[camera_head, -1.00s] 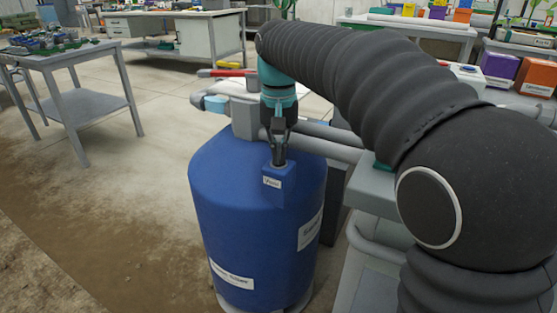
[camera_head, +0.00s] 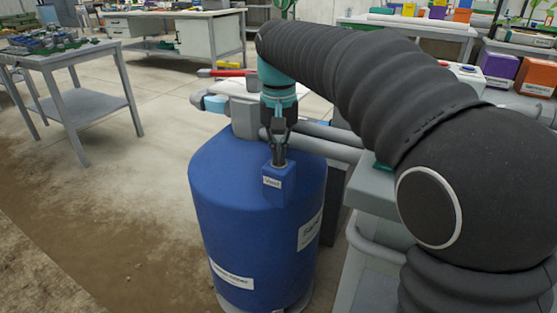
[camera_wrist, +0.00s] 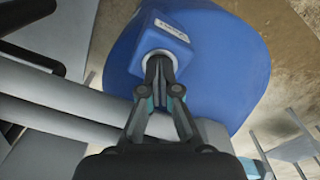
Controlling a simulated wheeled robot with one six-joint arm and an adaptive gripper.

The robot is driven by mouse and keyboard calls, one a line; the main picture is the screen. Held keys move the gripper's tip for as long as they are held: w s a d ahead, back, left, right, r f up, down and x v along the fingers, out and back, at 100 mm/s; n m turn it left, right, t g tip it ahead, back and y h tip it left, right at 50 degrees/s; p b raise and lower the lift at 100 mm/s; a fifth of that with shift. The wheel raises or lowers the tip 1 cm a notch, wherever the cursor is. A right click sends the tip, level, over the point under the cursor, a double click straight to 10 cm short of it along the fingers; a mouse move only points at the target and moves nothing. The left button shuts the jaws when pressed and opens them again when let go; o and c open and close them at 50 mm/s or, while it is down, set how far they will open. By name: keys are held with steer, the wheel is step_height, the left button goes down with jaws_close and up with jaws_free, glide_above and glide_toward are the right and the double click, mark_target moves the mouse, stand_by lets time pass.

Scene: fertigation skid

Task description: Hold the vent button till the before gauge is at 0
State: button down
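The vent box (camera_head: 278,185), a small blue block with a white "Vent" label, sits on top of the blue tank (camera_head: 225,215). My gripper (camera_head: 279,162) points down at its top. In the wrist view the vent box (camera_wrist: 171,33) has a round pale collar, and my gripper (camera_wrist: 160,66) has its fingertips together over the middle of it. The button itself is hidden under the fingertips, so I cannot tell how far it is pressed. I cannot make out the before gauge in either view.
Grey pipes (camera_head: 325,148) run behind the tank to the right. A red lever handle (camera_head: 225,73) stands behind it at the left. A grey table (camera_head: 60,60) is at the far left, with open floor between it and the tank.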

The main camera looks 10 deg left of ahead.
steer(key=shift+r, duration=0.1)
step_height(320, 180, up, 7)
steer(key=p, duration=0.7)
stand_by(0.5)
